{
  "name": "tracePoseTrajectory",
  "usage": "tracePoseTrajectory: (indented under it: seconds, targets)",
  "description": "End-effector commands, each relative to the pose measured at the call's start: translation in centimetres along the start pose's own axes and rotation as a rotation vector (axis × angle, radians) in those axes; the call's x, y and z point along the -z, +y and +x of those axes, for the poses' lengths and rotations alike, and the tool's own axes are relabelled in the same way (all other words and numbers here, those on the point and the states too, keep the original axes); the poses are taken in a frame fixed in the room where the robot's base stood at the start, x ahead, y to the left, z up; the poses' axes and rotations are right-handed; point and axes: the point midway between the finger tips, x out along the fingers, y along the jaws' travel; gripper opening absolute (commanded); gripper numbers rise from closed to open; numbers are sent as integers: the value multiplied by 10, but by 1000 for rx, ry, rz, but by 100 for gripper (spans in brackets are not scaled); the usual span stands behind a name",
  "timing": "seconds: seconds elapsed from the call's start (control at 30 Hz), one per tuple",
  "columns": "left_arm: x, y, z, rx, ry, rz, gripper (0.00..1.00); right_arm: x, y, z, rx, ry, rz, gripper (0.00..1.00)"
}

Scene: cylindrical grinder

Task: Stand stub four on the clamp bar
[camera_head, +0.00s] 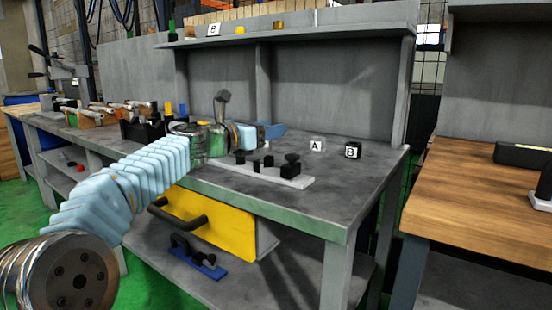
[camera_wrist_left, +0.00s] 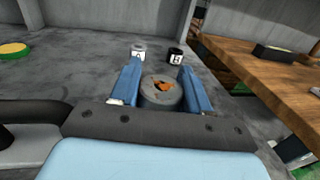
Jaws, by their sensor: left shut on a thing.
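My left gripper (camera_head: 274,131) reaches in over the grey bench, its blue fingers pointing right. In the left wrist view the gripper (camera_wrist_left: 161,88) is shut on a short grey round stub (camera_wrist_left: 160,101) with a rusty orange patch on its top. No number shows on the stub, and the head view does not show it clearly. A pale bar with several black clamp pieces (camera_head: 293,182) lies on the bench just below and in front of the gripper; it looks like the clamp bar. My right gripper is not in view.
Block A (camera_head: 317,145) and block B (camera_head: 353,150) stand at the bench's back right. A yellow-green disc (camera_wrist_left: 14,50) lies at the left wrist view's left edge. Fixtures with bars (camera_head: 110,112) fill the bench's left. The right front bench top is clear. A wooden table (camera_head: 490,205) stands right.

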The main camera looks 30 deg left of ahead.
Motion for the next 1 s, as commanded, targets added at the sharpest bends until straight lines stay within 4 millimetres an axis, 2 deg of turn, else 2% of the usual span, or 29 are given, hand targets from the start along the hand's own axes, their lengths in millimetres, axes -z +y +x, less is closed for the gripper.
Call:
tracePoseTrajectory:
  seconds: [0.03,0.27,0.5,0.9,0.93,1.0]
  targets:
    - [8,-2,5,2,-2,-1,0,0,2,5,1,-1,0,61]
    - [19,-3,16,2,-3,0,0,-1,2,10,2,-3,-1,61]
    - [55,-3,21,1,-3,-1,0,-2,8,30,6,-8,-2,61]
    - [58,-4,21,1,-4,0,0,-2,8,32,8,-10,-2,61]
    - [58,-3,21,1,-2,-1,49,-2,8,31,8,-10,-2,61]
    - [58,-3,21,1,-1,0,57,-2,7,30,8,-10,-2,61]
